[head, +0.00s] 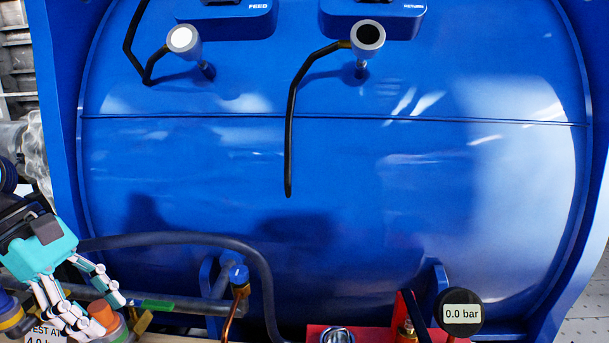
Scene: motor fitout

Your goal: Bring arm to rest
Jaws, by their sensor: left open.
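My left gripper (96,314) is at the lower left, with a teal body and white and black finger links. Its fingers are spread and point down and to the right. An orange-topped round part (103,316) shows between or just behind the fingers; I cannot tell whether they touch it. Nothing is visibly held. My right gripper is not in the picture.
A large blue motor housing (330,220) fills the view, with FEED (225,12) and RETURN (375,18) blocks on top. Black leads hang from two grey fittings. A dark hose (180,240) curves beside the gripper. A gauge (461,312) reads 0.0 bar.

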